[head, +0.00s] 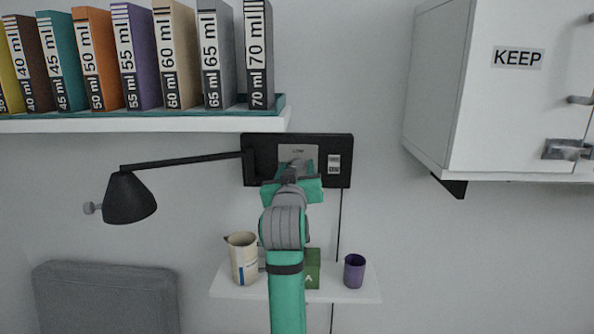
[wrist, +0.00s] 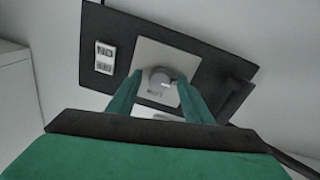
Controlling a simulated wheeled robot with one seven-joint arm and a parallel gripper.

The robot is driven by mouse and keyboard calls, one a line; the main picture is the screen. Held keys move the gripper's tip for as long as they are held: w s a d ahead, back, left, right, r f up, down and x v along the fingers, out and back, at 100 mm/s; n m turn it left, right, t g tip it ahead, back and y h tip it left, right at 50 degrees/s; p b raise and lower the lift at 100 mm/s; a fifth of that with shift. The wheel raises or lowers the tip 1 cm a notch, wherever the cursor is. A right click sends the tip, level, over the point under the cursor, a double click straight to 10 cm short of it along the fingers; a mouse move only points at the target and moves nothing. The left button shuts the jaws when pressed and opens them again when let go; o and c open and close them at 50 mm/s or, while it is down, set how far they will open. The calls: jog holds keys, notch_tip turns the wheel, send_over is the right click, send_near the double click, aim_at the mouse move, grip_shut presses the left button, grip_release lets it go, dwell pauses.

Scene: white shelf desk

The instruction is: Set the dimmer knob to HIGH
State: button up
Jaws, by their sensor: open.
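The dimmer knob (wrist: 160,80) is a small round grey knob on a light square plate (wrist: 150,56) in the wrist view. A short white mark shows on its face, towards the right. In the head view my gripper hides the knob; the plate (head: 297,152) shows above it with small lettering that seems to read LOW. The plate sits on a black wall panel (head: 338,142). My gripper (head: 291,180) is in front of the plate. In the wrist view its green fingers (wrist: 158,77) are apart, one on each side of the knob. I cannot tell whether they touch it.
A black lamp (head: 130,198) on an arm joins the panel's left side. A shelf (head: 150,124) of binders is above left, a white cabinet (head: 430,90) right. Below, a small shelf (head: 345,296) bears a beige jug (head: 243,258), a green box (head: 313,268) and a purple cup (head: 354,271).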

jog(key=s, duration=1)
jog(key=shift+s+f, duration=0.25)
jog(key=shift+s, duration=0.1)
jog(key=shift+a, duration=0.1)
